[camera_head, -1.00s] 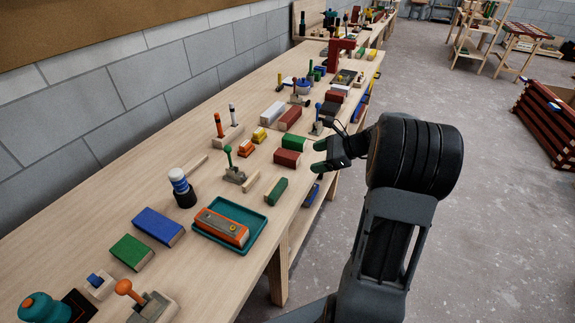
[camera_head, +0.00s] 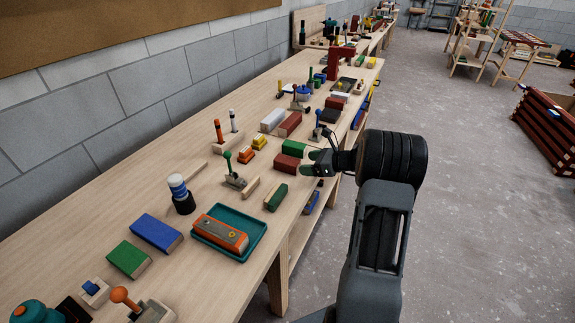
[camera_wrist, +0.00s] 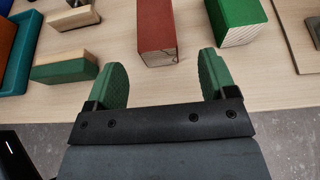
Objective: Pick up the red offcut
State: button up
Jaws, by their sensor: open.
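The red offcut (camera_head: 287,164) is a dark red block lying near the bench's front edge, beside a green block. In the wrist view the red offcut (camera_wrist: 156,25) lies at upper middle, with its bare wood end facing me. My gripper (camera_head: 311,163) is at the bench edge, just right of the red offcut in the head view. My gripper (camera_wrist: 162,62) is open, with green fingers spread to either side of the offcut's near end. Nothing is held. I cannot tell how high the fingers are above the bench.
A green block (camera_wrist: 237,20) lies close to the right finger, and a smaller green offcut (camera_wrist: 65,70) close to the left finger. A teal tray (camera_head: 253,242) holds an orange and grey thing. Another dark red block (camera_head: 290,124) lies farther along the crowded bench.

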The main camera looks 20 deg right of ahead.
aim_at(299, 164)
jog(key=x, duration=0.5)
jog(key=shift+a+p, duration=0.1)
jog(key=shift+p, duration=0.2)
jog(key=c, duration=1)
jog(key=shift+r, duration=0.1)
